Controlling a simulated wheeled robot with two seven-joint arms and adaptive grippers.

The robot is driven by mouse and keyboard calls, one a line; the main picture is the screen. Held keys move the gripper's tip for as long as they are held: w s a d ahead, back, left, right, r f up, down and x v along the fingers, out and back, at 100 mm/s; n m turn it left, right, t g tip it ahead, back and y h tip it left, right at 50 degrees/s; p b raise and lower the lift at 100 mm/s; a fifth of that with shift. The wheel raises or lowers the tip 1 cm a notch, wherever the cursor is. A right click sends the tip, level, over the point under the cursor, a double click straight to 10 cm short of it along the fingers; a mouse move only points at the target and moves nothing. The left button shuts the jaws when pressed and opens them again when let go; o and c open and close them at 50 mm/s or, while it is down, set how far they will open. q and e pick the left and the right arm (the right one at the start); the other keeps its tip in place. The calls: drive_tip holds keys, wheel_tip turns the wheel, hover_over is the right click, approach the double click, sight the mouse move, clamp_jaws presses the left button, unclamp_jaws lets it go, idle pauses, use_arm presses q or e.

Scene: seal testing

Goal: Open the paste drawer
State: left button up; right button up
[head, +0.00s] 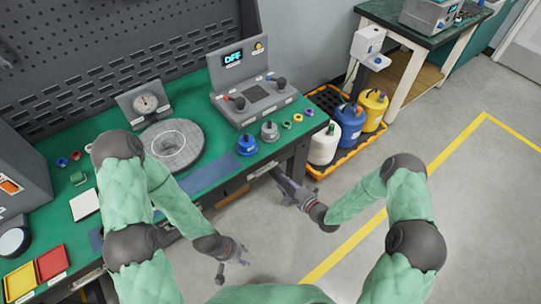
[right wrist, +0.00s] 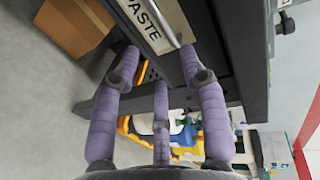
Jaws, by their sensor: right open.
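The paste drawer shows in the right wrist view as a dark front with a white label (right wrist: 140,22) reading "PASTE" and a metal bar handle (right wrist: 164,22). It looks closed, set under the green bench top. My right gripper (right wrist: 158,58) is open, with its purple fingers reaching up to the handle; the bar's near end lies between the fingertips, and I cannot tell if they touch it. In the head view my right gripper (head: 283,184) is at the bench's front edge and hides part of the drawer area. My left gripper (head: 232,268) is open and empty, low over the floor.
The green bench (head: 215,180) carries a gauge (head: 146,104), a round grey plate (head: 172,145), a control box (head: 254,92) and small bottles. An orange-edged tray (head: 349,152) with several jugs stands right of the bench. Floor in front is clear.

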sight(270, 168)
drive_tip(key=b+x, duration=0.1)
drive_tip(key=x, duration=0.2)
drive_tip(key=b+x, duration=0.1)
drive_tip(key=x, duration=0.3)
drive_tip(key=b+x, duration=0.1)
drive_tip(key=x, duration=0.2)
drive_tip(key=shift+w+a+r, duration=0.15)
drive_tip(key=shift+w+a, duration=0.15)
drive_tip(key=shift+w, duration=0.05)
clamp_jaws()
